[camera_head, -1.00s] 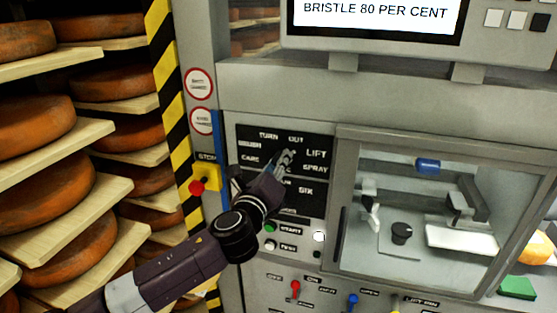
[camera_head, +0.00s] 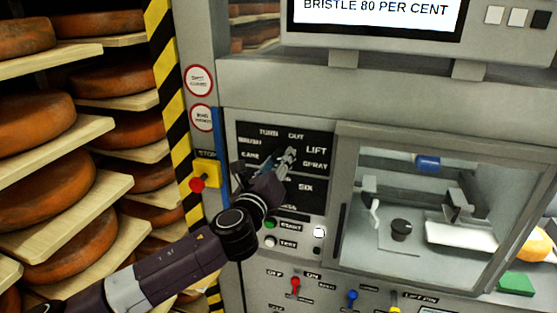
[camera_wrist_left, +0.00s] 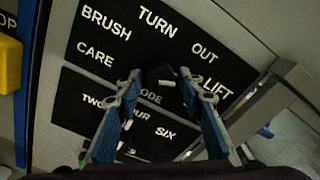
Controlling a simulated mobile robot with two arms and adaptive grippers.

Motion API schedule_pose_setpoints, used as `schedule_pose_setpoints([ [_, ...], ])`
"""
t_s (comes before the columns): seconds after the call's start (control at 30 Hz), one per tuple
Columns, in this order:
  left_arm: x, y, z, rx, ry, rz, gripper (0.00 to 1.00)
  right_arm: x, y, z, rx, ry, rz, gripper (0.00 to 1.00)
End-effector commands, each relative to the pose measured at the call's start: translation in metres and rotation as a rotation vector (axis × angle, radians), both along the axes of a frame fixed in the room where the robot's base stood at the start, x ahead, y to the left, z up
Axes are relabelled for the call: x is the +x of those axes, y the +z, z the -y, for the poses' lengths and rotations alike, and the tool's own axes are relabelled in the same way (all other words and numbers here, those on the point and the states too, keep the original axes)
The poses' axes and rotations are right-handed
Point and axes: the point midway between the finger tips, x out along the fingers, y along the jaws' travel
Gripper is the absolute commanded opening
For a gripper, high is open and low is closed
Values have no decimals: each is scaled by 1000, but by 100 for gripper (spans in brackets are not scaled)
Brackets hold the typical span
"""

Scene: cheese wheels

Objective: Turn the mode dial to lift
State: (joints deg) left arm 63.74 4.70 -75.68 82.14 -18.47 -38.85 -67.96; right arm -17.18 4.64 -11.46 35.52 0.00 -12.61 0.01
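The mode dial (camera_wrist_left: 160,74) is a small dark knob with a short white mark on a black panel (camera_wrist_left: 118,57). The panel's labels include BRUSH, TURN, OUT, CARE and LIFT (camera_wrist_left: 217,88); LIFT also shows in the head view (camera_head: 316,150), with SPRAY below it. My left gripper (camera_wrist_left: 160,78) has its two blue fingers apart, one on each side of the dial; I see no clear contact. In the head view my left gripper (camera_head: 287,157) is at the panel and hides the dial. Which label the white mark points to is unclear. My right gripper is not in view.
A second panel with number words (camera_wrist_left: 90,100) lies just below. Green START (camera_head: 270,227) and white TEST buttons, a yellow box with a red stop button (camera_head: 197,184) and a glass-fronted chamber (camera_head: 345,160) are close by. Cheese shelves (camera_head: 85,135) stand at left.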

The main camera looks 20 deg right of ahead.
Motion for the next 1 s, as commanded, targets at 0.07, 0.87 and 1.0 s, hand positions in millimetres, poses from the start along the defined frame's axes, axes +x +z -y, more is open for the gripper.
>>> schedule_pose_setpoints([
  [0.07,0,1,0,-1,1,1,43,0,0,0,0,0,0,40],
  [0.87,-58,1,-41,-1,1,1,43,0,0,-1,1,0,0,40],
  [1.0,-77,1,-53,-2,0,1,43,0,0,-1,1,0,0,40],
])
